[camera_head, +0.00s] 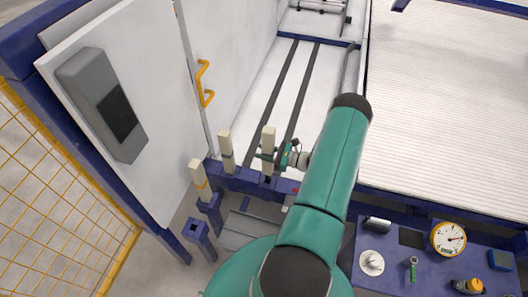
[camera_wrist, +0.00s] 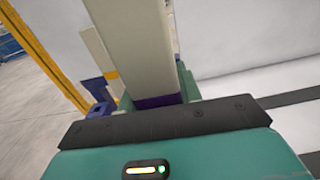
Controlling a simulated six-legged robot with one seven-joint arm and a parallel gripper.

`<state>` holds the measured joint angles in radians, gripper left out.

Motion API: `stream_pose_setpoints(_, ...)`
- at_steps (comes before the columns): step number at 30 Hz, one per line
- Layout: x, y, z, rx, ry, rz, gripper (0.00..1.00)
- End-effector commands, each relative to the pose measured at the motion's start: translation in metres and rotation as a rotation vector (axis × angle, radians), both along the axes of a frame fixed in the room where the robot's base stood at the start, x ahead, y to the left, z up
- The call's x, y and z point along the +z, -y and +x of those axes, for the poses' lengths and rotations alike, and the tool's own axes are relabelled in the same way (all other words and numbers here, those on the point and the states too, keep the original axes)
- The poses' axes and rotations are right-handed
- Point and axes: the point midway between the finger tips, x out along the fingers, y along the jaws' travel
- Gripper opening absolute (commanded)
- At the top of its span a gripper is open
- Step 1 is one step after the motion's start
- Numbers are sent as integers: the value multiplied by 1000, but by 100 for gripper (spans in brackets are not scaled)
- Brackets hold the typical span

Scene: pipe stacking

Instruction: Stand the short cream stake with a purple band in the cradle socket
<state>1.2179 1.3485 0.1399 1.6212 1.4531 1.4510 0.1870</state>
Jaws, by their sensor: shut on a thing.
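A cream stake (camera_head: 268,140) stands upright in my gripper (camera_head: 269,158), over the right part of the blue rack bar (camera_head: 240,180). In the wrist view the held stake (camera_wrist: 135,45) fills the middle, with a purple band (camera_wrist: 158,102) low on it beside the jaws. My gripper is shut on this stake. A dark socket opening (camera_head: 268,180) shows in the bar just under it. The stake's lower end looks close to the opening; I cannot tell whether it is inside. Which socket is the cradle socket is not clear.
Two more cream stakes stand left of mine: one with a dark band (camera_head: 227,150), one with a yellow band (camera_head: 199,180). An empty blue socket post (camera_head: 196,231) stands front left. A white panel (camera_head: 150,120) rises behind. A bench with gauges (camera_head: 448,238) is at right.

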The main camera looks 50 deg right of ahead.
Motion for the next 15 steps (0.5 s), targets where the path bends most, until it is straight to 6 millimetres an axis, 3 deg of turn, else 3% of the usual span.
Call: stream_pose_setpoints(15, -18, 0, 0, 0, 1, 0, 2)
